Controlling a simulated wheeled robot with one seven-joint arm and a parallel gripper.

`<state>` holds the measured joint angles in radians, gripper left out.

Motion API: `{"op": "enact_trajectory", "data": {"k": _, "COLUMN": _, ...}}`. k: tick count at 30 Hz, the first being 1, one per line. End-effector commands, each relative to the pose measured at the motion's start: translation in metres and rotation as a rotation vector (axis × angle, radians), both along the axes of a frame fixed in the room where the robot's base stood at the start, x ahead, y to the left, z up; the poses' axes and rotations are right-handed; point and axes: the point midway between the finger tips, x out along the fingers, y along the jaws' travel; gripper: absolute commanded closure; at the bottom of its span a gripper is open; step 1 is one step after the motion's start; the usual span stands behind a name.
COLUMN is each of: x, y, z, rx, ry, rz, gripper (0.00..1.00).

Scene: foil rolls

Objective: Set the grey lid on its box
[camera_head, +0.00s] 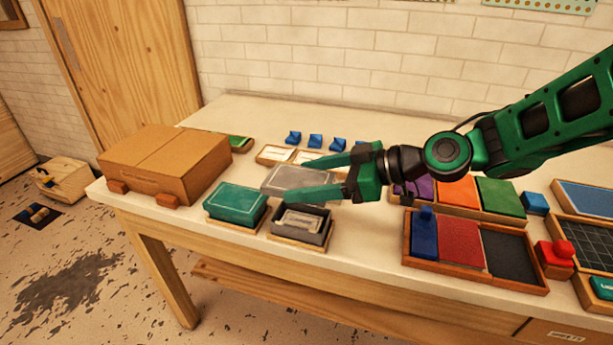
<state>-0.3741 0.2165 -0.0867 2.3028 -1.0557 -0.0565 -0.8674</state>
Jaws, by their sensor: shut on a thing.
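The grey lid (287,180) is between the fingers of my gripper (298,180), which is shut on it. It is over the area just behind the open grey box (315,237); its exact height above the table cannot be told. The grey box sits on a wooden base near the table's front edge, with a pale object visible inside. One finger crosses in front of the lid and close to the box's back edge.
A green lidded box (236,203) stands just left of the grey box. A large cardboard box (165,165) is farther left. Several blue pieces (315,141) and pale trays (272,154) lie behind.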

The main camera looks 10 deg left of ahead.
Motion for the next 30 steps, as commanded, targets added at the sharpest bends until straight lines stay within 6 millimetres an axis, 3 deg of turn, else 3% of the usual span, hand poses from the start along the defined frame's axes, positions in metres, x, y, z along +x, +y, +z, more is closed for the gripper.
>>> {"op": "enact_trajectory", "data": {"k": 8, "x": 0.002, "y": -0.004, "z": -0.005, "rx": 0.001, "ry": 0.002, "rz": -0.006, "gripper": 0.52}}
{"op": "enact_trajectory", "data": {"k": 30, "x": 0.002, "y": -0.004, "z": -0.055, "rx": 0.001, "ry": 0.001, "rz": -0.006, "gripper": 0.52}}
